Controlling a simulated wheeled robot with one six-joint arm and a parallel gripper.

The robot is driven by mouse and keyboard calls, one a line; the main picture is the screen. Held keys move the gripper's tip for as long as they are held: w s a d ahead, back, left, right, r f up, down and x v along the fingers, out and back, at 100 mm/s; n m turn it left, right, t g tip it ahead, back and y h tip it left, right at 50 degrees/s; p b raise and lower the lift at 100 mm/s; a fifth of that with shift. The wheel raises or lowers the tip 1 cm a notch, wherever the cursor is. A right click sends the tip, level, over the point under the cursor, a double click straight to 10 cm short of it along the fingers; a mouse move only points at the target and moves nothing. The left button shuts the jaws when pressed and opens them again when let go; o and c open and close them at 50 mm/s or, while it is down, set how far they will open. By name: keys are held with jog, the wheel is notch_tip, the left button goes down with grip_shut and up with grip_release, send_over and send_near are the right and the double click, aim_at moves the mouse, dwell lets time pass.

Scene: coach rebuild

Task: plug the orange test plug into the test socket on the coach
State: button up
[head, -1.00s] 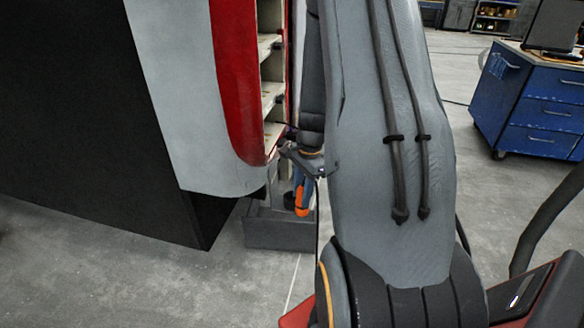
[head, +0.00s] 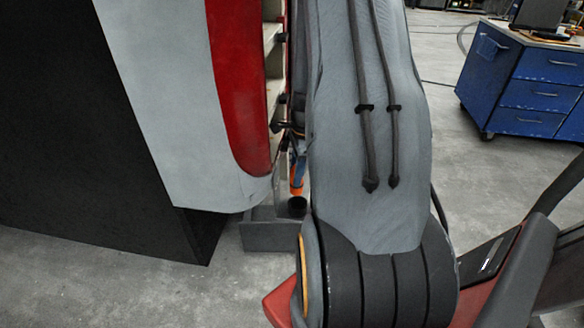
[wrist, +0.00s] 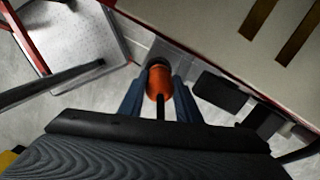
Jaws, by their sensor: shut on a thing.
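A dark round thing (head: 297,205), possibly the test socket, shows just below the plug at a grey box under the coach. In the wrist view a dark round rim (wrist: 157,63) shows at the plug's far end. I cannot tell whether they touch. My arm hides most of the gripper in the head view.
The coach's body (head: 160,100) stands on the left, with a grey box (head: 268,236) low beside it. Dark blocks (wrist: 220,92) lie close right of the gripper in the wrist view. A blue drawer cabinet (head: 525,85) stands far right.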

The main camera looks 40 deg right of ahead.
aim_at(297, 192)
jog(key=shift+s+d+f+b, duration=0.1)
jog(key=shift+d+f+b, duration=0.05)
jog(key=shift+f+b, duration=0.3)
jog(key=shift+s+d+f+b, duration=0.1)
jog(key=shift+f+b, duration=0.2)
jog(key=shift+f, duration=0.1)
notch_tip(297, 192, down, 3)
jog(key=b, duration=0.3)
jog(key=shift+f, duration=0.2)
jog(key=shift+a+f+p, duration=0.1)
jog(key=shift+f+p, duration=0.1)
jog(key=shift+p, duration=0.15)
dwell(1.2)
jog(key=shift+f+b, duration=0.65)
jog(key=shift+f, duration=0.75)
dwell(1.0)
jog(key=shift+r+p, duration=0.25)
jog(key=shift+p, duration=0.7)
dwell(1.6)
